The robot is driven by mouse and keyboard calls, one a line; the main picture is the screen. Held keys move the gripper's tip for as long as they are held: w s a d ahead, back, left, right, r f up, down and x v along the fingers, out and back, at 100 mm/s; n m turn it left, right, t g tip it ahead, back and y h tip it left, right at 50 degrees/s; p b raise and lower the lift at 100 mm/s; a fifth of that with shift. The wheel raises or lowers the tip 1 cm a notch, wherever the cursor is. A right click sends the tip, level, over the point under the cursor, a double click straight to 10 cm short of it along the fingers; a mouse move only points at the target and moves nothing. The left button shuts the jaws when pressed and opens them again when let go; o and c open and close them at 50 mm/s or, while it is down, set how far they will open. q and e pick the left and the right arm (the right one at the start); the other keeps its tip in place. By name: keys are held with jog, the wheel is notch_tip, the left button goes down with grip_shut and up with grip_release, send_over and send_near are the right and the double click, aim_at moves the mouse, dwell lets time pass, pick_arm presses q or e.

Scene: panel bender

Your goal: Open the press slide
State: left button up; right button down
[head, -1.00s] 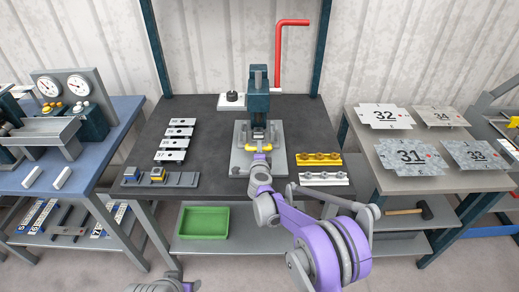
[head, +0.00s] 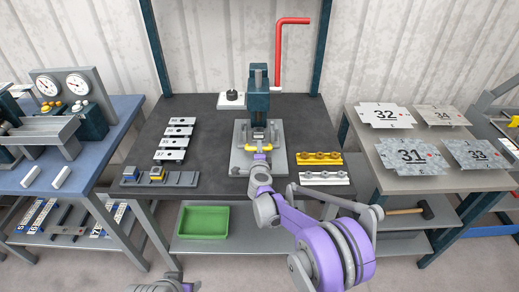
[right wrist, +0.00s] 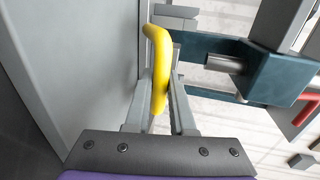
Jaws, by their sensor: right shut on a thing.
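The press (head: 258,104) stands at the middle of the dark workbench, with a dark teal column over a grey base plate (head: 240,162). A yellow bar handle (head: 246,148) sits low at the front of the press, at its slide. My right gripper (head: 260,150) reaches it from the front and is shut on the handle. In the right wrist view the yellow handle (right wrist: 157,60) runs between the two grey fingers (right wrist: 160,112). The fingers partly hide the slide. My left gripper is not in view; only a piece of that arm shows at the bottom edge.
A red lever (head: 279,50) rises behind the press. A green bin (head: 203,222) sits below. Side tables flank the bench.

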jog(key=s+b, duration=0.1)
jog(key=s, duration=0.1)
jog(key=s+b, duration=0.2)
jog(key=s, duration=0.1)
jog(key=shift+s+f, duration=0.25)
jog(key=shift+s, duration=0.05)
jog(key=v, duration=0.2)
jog(key=b+v, duration=0.1)
jog(key=v, duration=0.1)
jog(key=f+b+v, duration=0.1)
jog(key=v, duration=0.1)
jog(key=shift+s, duration=0.7)
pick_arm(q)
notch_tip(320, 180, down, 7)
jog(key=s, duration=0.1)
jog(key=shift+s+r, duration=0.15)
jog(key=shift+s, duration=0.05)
pick_arm(e)
jog(key=c, duration=1)
grip_release()
jog(key=shift+c, duration=0.2)
jog(key=shift+o, duration=1.4)
jog(key=shift+s+r, duration=0.1)
jog(key=shift+r, duration=0.05)
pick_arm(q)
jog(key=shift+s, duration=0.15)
